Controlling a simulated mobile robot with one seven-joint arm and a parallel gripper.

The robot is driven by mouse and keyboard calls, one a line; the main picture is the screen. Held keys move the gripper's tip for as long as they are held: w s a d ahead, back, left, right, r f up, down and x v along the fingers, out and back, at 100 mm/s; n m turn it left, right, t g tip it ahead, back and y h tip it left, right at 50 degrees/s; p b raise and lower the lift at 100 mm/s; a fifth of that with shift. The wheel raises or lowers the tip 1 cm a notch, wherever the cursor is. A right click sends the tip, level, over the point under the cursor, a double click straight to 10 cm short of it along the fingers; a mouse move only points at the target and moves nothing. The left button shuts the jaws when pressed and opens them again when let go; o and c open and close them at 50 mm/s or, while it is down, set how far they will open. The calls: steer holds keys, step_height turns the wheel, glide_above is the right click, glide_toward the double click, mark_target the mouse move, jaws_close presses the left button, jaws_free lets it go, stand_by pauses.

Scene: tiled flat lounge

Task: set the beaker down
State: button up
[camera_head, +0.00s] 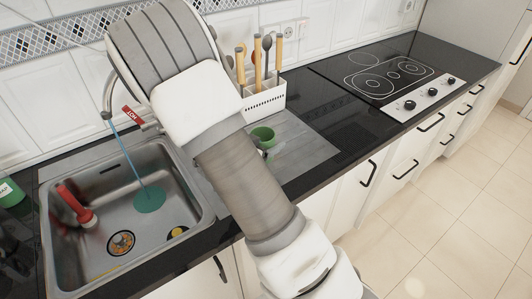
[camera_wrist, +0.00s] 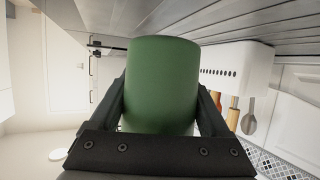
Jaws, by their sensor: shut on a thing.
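The green beaker (camera_wrist: 163,85) fills the middle of the wrist view, between the two dark fingers of my gripper (camera_wrist: 163,100), which is shut on it. In the head view the beaker (camera_head: 263,136) shows its open top just right of my arm, over the grey ribbed draining board (camera_head: 305,140). My arm hides most of my gripper there. The wrist view is turned over, with the draining board (camera_wrist: 215,22) along its top, close to the beaker's base. I cannot tell whether the base touches the board.
A white utensil holder (camera_head: 265,98) with wooden-handled tools stands just behind the beaker. A sink (camera_head: 120,205) lies to the left, with a red-handled item (camera_head: 75,205) inside. Black worktop and a hob (camera_head: 385,75) extend to the right. The board's right part is clear.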

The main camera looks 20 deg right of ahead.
steer(key=shift+w+a+f, duration=0.1)
steer(key=shift+w+f, duration=0.25)
steer(key=shift+f+b, duration=0.4)
steer(key=shift+f, duration=1.45)
steer(key=shift+f, duration=0.2)
steer(key=o, duration=1.2)
steer(key=shift+r, duration=0.2)
